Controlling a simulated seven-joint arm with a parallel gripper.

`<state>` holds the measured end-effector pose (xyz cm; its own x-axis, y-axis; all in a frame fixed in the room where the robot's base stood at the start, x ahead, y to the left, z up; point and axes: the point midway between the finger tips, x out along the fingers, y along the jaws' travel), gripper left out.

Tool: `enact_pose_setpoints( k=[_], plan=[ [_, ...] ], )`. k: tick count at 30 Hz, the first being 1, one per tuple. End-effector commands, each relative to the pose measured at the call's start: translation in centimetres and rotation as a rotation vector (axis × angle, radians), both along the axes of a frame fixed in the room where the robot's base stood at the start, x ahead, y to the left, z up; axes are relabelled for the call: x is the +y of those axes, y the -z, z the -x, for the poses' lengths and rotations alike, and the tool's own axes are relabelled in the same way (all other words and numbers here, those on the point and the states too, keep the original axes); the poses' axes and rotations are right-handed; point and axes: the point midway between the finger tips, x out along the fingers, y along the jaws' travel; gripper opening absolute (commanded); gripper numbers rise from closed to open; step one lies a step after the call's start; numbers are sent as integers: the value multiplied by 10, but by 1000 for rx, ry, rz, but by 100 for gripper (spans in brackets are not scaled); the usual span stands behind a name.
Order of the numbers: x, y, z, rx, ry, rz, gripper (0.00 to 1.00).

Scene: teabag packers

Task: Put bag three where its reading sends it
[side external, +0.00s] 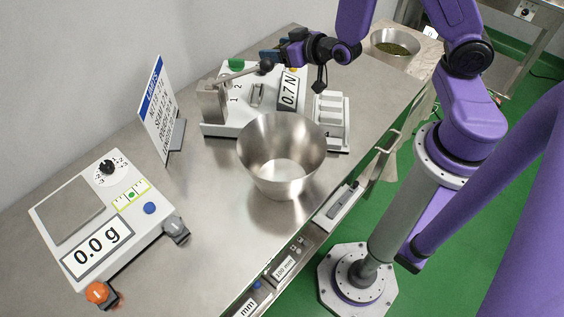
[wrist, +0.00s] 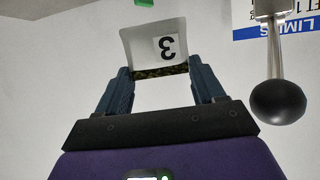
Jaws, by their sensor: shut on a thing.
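Bag three (wrist: 150,46) is a pale packet with a black 3 that appears upside down in the wrist view. A dark band runs along its lower edge. My gripper (wrist: 164,78) is shut on that edge. In the side view my gripper (side external: 272,53) is above the far part of the tester (side external: 222,128), by its lever; I cannot make out the bag there. The tester's display reads 0.7 N. The lever's black ball knob (side external: 266,66) also shows close on the right in the wrist view (wrist: 278,100).
An empty steel bowl (side external: 282,142) stands in front of the tester. A scale (side external: 72,212) at the left reads 0.0 g. A limits sign (side external: 158,110) stands behind. A bowl with green leaves (side external: 394,38) is at the back. Bare bench lies between scale and bowl.

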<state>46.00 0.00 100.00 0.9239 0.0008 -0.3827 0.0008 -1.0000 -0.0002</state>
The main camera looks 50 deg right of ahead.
Motion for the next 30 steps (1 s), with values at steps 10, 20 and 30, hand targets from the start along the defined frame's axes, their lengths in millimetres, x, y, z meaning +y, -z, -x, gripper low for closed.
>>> enact_pose_setpoints(
  k=[10, 20, 30],
  plan=[
    [0, 0, 0, 0, 1, 0, 41],
    [0, -23, -1, -5, 2, -3, 41],
    [0, -73, -1, -6, 2, -4, 41]
  ],
)
